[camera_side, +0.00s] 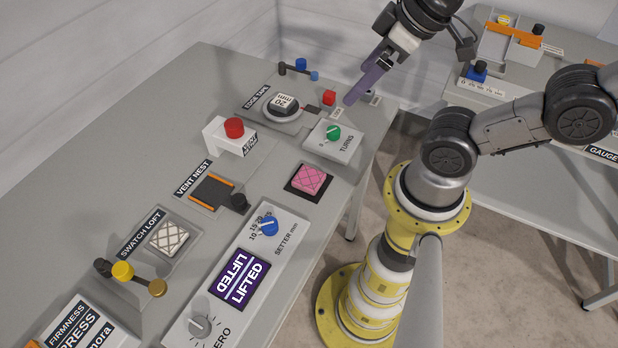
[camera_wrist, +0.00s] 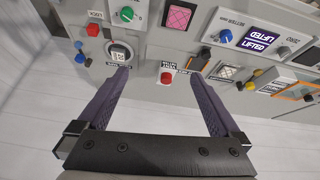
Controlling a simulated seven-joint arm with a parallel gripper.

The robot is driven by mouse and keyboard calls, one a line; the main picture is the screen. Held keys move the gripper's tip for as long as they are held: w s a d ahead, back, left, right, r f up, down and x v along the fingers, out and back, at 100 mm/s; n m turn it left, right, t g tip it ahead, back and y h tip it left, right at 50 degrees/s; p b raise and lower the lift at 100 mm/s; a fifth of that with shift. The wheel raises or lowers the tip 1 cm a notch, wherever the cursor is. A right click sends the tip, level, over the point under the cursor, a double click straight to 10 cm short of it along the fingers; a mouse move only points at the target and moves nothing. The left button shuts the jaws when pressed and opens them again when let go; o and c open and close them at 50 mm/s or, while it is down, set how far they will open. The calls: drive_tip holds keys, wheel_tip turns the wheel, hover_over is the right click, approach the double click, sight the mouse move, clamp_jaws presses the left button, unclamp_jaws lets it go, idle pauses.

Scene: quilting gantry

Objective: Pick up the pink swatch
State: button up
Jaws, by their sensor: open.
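The pink swatch (camera_side: 309,179) lies on a dark square pad (camera_side: 296,189) near the table's right edge, between the green TURNS knob and the blue setter knob. It has a crossed quilting pattern and also shows in the wrist view (camera_wrist: 179,18), near the top. My gripper (camera_side: 362,90) is above the far end of the table, beyond the swatch and well apart from it. In the wrist view my gripper (camera_wrist: 165,98) has its two purple fingers spread wide with nothing between them.
The TURNS panel (camera_side: 343,143) with its green knob stands beside the swatch. A red button box (camera_side: 228,137), the vent nest (camera_side: 213,191), the setter panel (camera_side: 283,240) and a second, white swatch (camera_side: 168,238) are nearby. A second table (camera_side: 520,180) stands at right.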

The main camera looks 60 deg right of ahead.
drive_tip(key=n, duration=0.2)
drive_tip(key=n+g, duration=0.6)
drive_tip(key=n, duration=0.9)
hover_over(307, 180)
wheel_tip(307, 180, down, 12)
wheel_tip(307, 180, down, 13)
drive_tip(key=shift+f, duration=0.2)
drive_tip(key=c, duration=1.2)
drive_tip(key=shift+c, duration=0.2)
